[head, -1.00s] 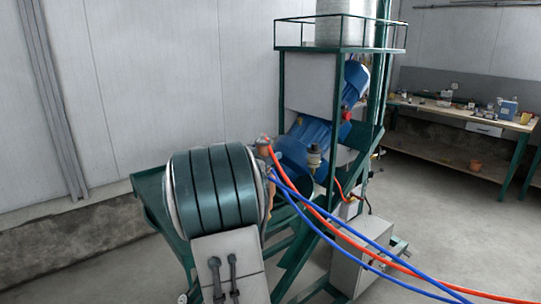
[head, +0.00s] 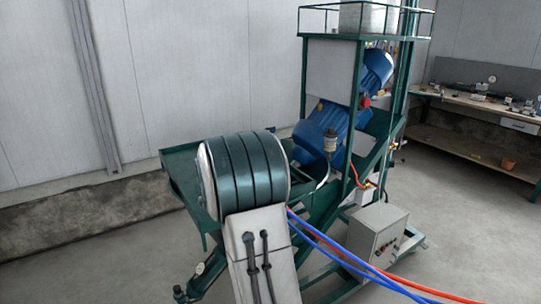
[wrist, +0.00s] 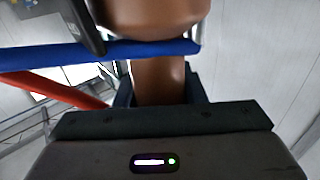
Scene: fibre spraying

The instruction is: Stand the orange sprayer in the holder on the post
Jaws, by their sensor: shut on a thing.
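In the wrist view, the orange sprayer (wrist: 158,82) shows as a brown-orange rounded body with a narrower neck. My gripper (wrist: 160,97) is shut on this neck, its dark jaws on both sides. A blue hose (wrist: 150,49) crosses in front of the sprayer and a red hose (wrist: 55,88) runs off to the left. Green upright posts (head: 357,125) stand at the machine. I cannot make out the holder for certain.
A green-framed machine with blue drums (head: 325,130) stands in the middle, with a small pale cup-like fitting (head: 331,141) on it. A grey control box (head: 375,236) sits low at its right. A cluttered workbench (head: 480,105) is at the right wall. The floor at right is open.

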